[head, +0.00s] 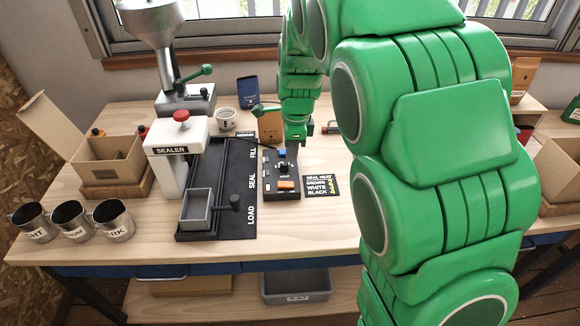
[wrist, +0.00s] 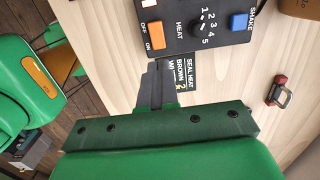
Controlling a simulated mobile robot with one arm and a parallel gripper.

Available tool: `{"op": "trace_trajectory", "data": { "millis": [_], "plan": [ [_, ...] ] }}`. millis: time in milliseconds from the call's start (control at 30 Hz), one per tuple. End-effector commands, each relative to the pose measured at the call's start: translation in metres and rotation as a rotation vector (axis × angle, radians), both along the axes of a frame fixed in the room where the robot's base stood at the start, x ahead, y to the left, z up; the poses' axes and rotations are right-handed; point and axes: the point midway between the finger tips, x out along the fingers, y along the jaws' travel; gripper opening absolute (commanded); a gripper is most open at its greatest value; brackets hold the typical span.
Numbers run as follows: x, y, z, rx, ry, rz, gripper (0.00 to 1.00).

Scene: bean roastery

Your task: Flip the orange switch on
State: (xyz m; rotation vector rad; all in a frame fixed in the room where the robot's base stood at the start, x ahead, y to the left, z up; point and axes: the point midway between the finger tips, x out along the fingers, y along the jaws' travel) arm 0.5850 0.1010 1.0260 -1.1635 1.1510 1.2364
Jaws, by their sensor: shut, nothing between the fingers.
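The orange switch (head: 286,184) sits at the front end of a black control box (head: 268,193) on the bench. In the wrist view the orange switch (wrist: 157,35) lies beside OFF and ON labels; I cannot tell which way it is tipped. My gripper (head: 297,139) is over the back part of the box in the head view, its fingertips partly hidden. In the wrist view the grey fingers of my gripper (wrist: 152,82) are shut and empty, apart from the switch in the picture.
The box also carries a heat dial (wrist: 203,20) and a blue switch (wrist: 239,21). A seal heat card (head: 321,186) lies right of it. The sealer (head: 176,160) and its black tray board (head: 240,195) stand left. A small red-and-grey clasp-like object (wrist: 278,92) lies on the bench.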

Motion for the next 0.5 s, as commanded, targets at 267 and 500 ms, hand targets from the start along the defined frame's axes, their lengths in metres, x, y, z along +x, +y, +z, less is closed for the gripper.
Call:
{"op": "trace_trajectory", "data": {
  "millis": [267,500],
  "plan": [
    [0.001,-0.004,0.039,0.000,-0.005,0.000,0.00],
    [0.001,-0.004,0.048,-0.001,-0.004,0.001,0.00]
  ]
}}
